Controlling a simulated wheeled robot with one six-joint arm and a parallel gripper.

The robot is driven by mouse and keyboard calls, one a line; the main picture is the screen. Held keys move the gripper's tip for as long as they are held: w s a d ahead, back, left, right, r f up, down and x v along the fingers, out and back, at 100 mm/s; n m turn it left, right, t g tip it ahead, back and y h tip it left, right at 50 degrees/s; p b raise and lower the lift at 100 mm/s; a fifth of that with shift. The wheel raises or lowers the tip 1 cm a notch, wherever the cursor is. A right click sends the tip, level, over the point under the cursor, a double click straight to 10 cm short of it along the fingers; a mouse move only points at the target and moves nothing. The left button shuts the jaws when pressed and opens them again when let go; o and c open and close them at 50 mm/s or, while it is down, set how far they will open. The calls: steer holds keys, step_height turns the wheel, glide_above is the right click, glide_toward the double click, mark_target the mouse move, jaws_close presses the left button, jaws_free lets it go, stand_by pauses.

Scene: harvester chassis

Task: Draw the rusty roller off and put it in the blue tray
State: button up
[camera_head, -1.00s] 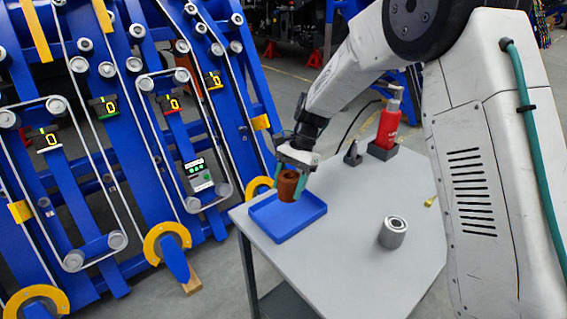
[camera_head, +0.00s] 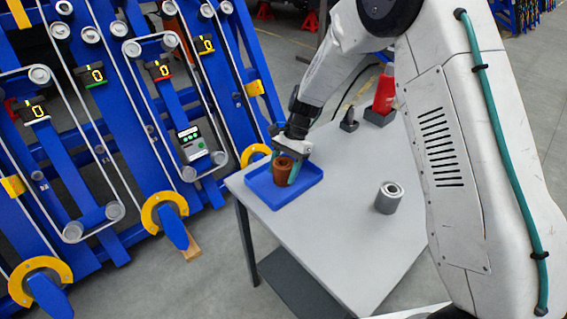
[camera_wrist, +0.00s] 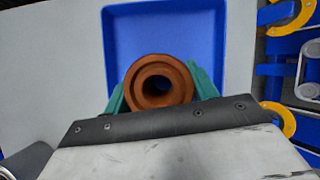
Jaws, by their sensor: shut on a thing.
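The rusty roller (camera_head: 283,171) is a brown, hollow cylinder held upright, with its bore facing up. My gripper (camera_head: 285,166) is shut on it, with a green finger on each side; the wrist view also shows the roller (camera_wrist: 158,82) between the fingers. The blue tray (camera_head: 313,174) lies on the grey table, and the roller is over or inside it. In the wrist view the tray's blue floor (camera_wrist: 165,35) shows behind the roller. I cannot tell whether the roller's bottom touches the tray floor.
A clean metal roller (camera_head: 388,197) stands on the table (camera_head: 340,235) right of the tray. A red bottle (camera_head: 384,95) and a small dark object (camera_head: 349,120) stand at the back. The blue harvester chassis (camera_head: 75,165) with belts and rollers is on the left.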

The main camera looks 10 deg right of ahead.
mark_target(287, 160)
steer(key=shift+f, duration=0.1)
steer(key=o, duration=1.5)
steer(key=shift+c, duration=0.2)
steer(key=shift+d, duration=0.1)
steer(key=v, duration=0.7)
steer(key=shift+w+d+r, duration=0.1)
steer(key=shift+w+r, duration=0.1)
steer(key=shift+r, duration=0.1)
steer(key=shift+r, duration=0.1)
